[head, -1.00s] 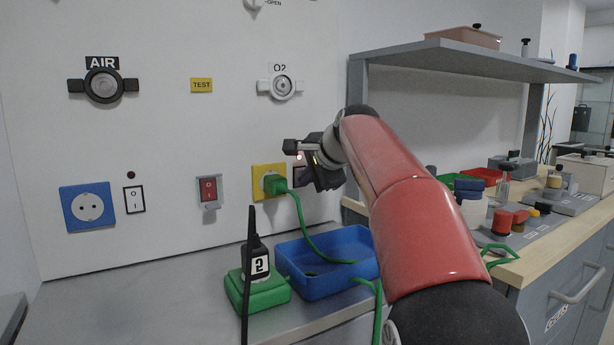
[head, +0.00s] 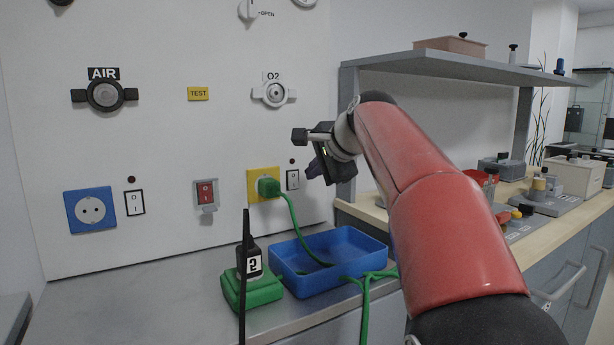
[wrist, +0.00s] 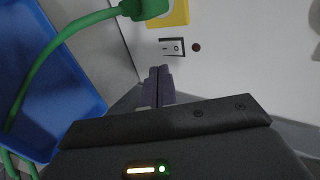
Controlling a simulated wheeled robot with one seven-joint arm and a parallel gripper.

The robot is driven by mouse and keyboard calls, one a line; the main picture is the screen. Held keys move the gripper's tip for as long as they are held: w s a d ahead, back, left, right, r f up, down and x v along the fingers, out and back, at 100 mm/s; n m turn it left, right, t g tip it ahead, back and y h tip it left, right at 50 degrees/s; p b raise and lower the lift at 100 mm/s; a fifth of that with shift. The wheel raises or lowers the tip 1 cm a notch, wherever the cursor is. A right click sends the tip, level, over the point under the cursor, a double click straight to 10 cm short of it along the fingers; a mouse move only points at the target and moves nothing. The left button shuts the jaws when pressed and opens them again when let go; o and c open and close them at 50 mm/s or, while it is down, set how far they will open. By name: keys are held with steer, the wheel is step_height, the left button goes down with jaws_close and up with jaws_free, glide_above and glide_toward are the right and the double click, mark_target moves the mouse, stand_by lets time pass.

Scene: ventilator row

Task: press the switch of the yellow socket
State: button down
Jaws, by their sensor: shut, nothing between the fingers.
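The yellow socket (head: 253,178) is on the white wall panel, with a green plug (head: 268,187) in it. Its white rocker switch (head: 292,180) in a black frame is just right of it, under a small dark red lamp (head: 292,161). My gripper (head: 312,170) is shut and empty, right of the switch and apart from it in the picture. In the wrist view the closed fingertips (wrist: 160,70) point at the wall just below the switch (wrist: 172,47). The lamp (wrist: 196,47) there looks unlit. The yellow socket (wrist: 181,13) is at the top edge.
A green cable hangs from the plug across a blue tray (head: 350,285). A black handset stands on a green base (head: 262,292). A red switch (head: 205,193), another white switch (head: 134,203) and a blue socket (head: 75,211) are further left. A shelf (head: 440,60) overhangs at right.

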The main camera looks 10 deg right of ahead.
steer(key=v, duration=0.6)
steer(key=shift+s+d+r, duration=0.2)
steer(key=shift+s, duration=0.05)
steer(key=f+b, duration=0.1)
steer(key=b, duration=0.1)
steer(key=s+f+t+b, duration=0.1)
steer(key=b, duration=0.1)
steer(key=f+t+b, duration=0.1)
steer(key=f+b, duration=0.1)
steer(key=shift+s+d+f+y+b, duration=0.15)
steer(key=shift+s+d+y+b, duration=0.1)
steer(key=shift+y+b, duration=0.1)
steer(key=shift+w, duration=0.1)
